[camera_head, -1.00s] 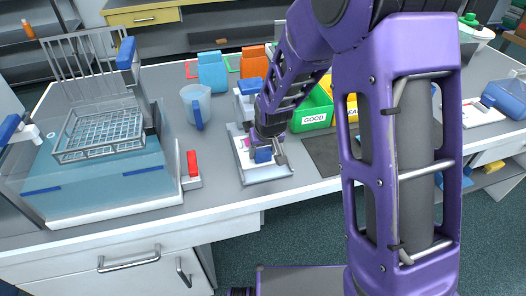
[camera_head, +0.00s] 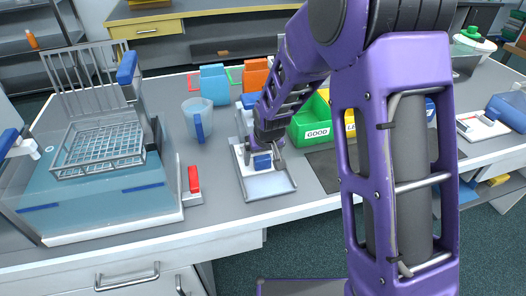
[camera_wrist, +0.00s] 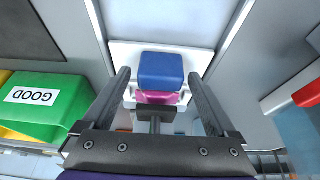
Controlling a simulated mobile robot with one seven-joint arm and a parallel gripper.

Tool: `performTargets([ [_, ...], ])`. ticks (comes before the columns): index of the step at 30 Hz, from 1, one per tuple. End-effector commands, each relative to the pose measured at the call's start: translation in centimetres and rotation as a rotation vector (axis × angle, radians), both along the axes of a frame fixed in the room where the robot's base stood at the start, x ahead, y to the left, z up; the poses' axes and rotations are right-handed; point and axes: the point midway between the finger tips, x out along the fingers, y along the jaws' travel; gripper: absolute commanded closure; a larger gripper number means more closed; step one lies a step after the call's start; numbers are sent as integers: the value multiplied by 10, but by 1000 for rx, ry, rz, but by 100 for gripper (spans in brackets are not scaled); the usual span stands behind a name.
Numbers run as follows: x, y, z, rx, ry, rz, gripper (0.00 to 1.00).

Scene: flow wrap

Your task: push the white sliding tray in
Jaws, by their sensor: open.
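The white sliding tray (camera_wrist: 122,58) lies between the two metal side rails of a grey base (camera_head: 272,186) on the bench. A blue block (camera_wrist: 161,70) and a pink piece (camera_wrist: 153,97) are on the tray. The blue block also shows in the head view (camera_head: 262,162). My gripper (camera_wrist: 159,76) is open and empty over the tray, its two fingers apart on either side of the blue block in the wrist view. In the head view my gripper (camera_head: 265,156) hides the pink piece and part of the tray. I cannot tell whether it touches the tray.
A green bin (camera_head: 312,122) marked GOOD stands right of the base. A red-topped switch (camera_head: 193,182) and a clear jug (camera_head: 197,120) stand to the left. A water bath with a wire basket (camera_head: 100,150) fills the bench's left end. The bench front beside the base is clear.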

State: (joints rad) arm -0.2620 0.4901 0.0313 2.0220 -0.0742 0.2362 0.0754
Motion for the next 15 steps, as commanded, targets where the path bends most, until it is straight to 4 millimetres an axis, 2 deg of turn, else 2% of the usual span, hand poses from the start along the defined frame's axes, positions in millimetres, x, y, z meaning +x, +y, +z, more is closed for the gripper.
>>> performTargets([
  [5,-6,-2,20,1,-3,-1,7],
  [15,-35,-10,94,2,-6,0,7],
])
